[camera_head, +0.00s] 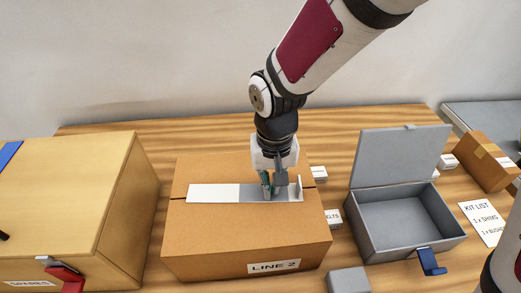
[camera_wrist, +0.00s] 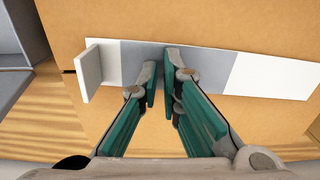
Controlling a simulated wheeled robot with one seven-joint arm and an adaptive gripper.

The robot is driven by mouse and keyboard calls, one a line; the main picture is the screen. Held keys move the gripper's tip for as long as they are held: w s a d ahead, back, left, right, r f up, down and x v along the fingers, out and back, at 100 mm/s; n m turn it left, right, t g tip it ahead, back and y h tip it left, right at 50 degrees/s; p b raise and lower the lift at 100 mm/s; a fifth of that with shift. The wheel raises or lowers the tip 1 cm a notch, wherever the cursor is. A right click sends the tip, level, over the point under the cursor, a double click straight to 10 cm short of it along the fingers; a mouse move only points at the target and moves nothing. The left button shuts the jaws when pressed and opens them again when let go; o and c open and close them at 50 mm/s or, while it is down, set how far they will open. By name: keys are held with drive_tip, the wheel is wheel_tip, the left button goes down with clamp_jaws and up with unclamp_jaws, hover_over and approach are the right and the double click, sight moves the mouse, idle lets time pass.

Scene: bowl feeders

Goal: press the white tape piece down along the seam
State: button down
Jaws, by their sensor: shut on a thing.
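The white tape piece (camera_head: 213,193) lies across the top of the brown box labelled LINE 2 (camera_head: 240,232), over its seam. Its middle stretch looks grey, and its right end stands up as a flap; in the wrist view the tape (camera_wrist: 268,74) shows this raised flap at the left. The dark seam shows just past both tape ends in the head view. My gripper (camera_head: 272,192) points down onto the grey stretch, nearer the raised end. In the wrist view my gripper's fingertips (camera_wrist: 161,72) are close together at the tape; the exact contact is hidden.
A large tan box (camera_head: 60,200) with a red latch stands at the left. An open grey case (camera_head: 403,222) with a blue latch stands at the right. Small white-labelled boxes (camera_head: 332,217) sit right beside the brown box. A grey block (camera_head: 348,281) is in front.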

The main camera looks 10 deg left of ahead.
sight(201, 193)
drive_tip(key=shift+s+d+f, duration=0.1)
drive_tip(key=shift+d+f, duration=0.1)
drive_tip(key=shift+d, duration=0.45)
drive_tip(key=shift+s+a+r+p, duration=0.1)
drive_tip(key=shift+a, duration=0.9)
drive_tip(key=shift+s+a+r+p, duration=0.1)
drive_tip(key=shift+s+a+r, duration=0.05)
drive_tip(key=shift+a, duration=0.8)
drive_tip(key=shift+s+a+r+p, duration=0.1)
drive_tip(key=shift+a, duration=0.9)
drive_tip(key=shift+s+a+f, duration=0.1)
drive_tip(key=shift+a, duration=0.6)
drive_tip(key=shift+s+a+f, duration=0.1)
drive_tip(key=shift+a, duration=0.6)
drive_tip(key=shift+a, duration=0.1)
drive_tip(key=shift+s+a+f, duration=0.1)
drive_tip(key=shift+s+a, duration=0.1)
drive_tip(key=shift+a, duration=0.45)
drive_tip(key=shift+s+a+f, duration=0.1)
drive_tip(key=shift+s+a, duration=0.05)
drive_tip(key=shift+a, duration=0.5)
drive_tip(key=shift+s+a+r, duration=0.15)
drive_tip(key=shift+s+a, duration=0.05)
drive_tip(key=shift+a, duration=1.15)
drive_tip(key=shift+s+a+r, duration=0.1)
drive_tip(key=shift+s+a, duration=0.1)
drive_tip(key=shift+a, duration=1.1)
drive_tip(key=shift+r, duration=0.15)
